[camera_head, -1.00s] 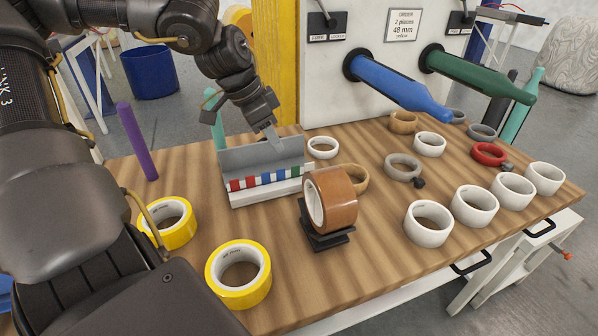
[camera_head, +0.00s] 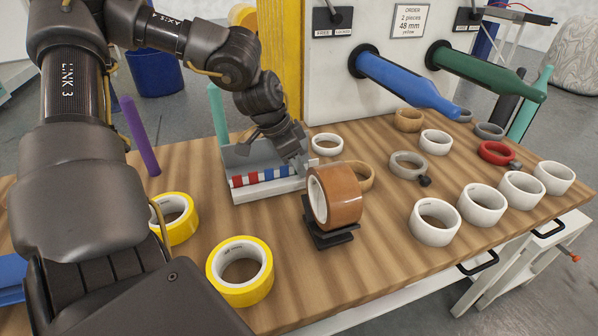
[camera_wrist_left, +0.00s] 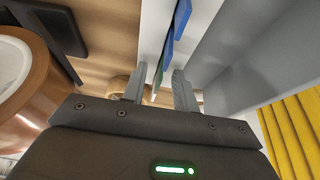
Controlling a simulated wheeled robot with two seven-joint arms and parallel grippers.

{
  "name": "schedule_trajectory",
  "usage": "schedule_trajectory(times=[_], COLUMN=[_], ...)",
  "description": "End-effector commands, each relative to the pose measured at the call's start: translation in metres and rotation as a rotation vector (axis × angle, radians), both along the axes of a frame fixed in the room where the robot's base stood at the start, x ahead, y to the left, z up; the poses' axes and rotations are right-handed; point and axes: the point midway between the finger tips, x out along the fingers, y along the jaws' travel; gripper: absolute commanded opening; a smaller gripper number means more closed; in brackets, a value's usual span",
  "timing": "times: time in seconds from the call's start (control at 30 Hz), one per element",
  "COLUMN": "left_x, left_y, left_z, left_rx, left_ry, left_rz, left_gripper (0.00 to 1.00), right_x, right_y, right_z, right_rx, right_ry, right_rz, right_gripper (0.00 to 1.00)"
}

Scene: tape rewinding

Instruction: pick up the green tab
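My left gripper (camera_head: 299,165) is low over the right end of the tab holder (camera_head: 265,192), a grey tray with a white front strip. Red and blue tabs show along the strip in the head view; the green tab is hidden there behind my fingers. In the left wrist view my two fingers (camera_wrist_left: 160,90) are apart, and a narrow green tab (camera_wrist_left: 157,86) shows in the gap between them. I cannot tell whether either finger touches it. Blue tabs (camera_wrist_left: 168,48) line up beyond it. My right gripper is not in view.
A brown tape roll (camera_head: 339,195) on a black stand is close right of the holder. A white ring (camera_head: 327,144) lies behind it. Yellow rolls (camera_head: 240,271) lie in front. A purple rod (camera_head: 140,137) stands left. Blue (camera_head: 405,84) and green spindles overhang the right side.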

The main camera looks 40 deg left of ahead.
Motion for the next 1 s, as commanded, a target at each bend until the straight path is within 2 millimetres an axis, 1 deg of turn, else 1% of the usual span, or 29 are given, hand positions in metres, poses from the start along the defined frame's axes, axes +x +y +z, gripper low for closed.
schedule_trajectory(times=[0.17, 0.2, 0.4, 0.43, 0.87, 1.0], left_x=[0.0002, 0.0002, 0.0, 0.0, 0.0, 0.0004], left_y=[-0.0001, 0.0, 0.0001, 0.0001, 0.0001, 0.0002], left_z=[-0.0001, -0.0001, -0.0001, -0.0001, 0.0005, 0.0066], left_rx=[0.0, 0.0, 0.0, 0.0, 0.0, 0.001], left_ry=[0.0, 0.0, 0.0, 0.0, 0.0, -0.001], left_rz=[0.0, 0.0, 0.0, 0.0, 0.0, -0.001], left_gripper=[0.29, 0.28, 0.02, 0.0, 0.0, 0.0], right_x=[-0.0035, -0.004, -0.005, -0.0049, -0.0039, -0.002], right_y=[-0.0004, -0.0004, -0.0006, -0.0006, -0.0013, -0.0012], right_z=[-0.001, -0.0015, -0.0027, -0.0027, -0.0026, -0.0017], right_rx=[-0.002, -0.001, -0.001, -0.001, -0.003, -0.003], right_ry=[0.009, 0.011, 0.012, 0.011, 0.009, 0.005], right_rz=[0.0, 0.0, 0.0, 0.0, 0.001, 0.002], right_gripper=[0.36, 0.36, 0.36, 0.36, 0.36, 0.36])
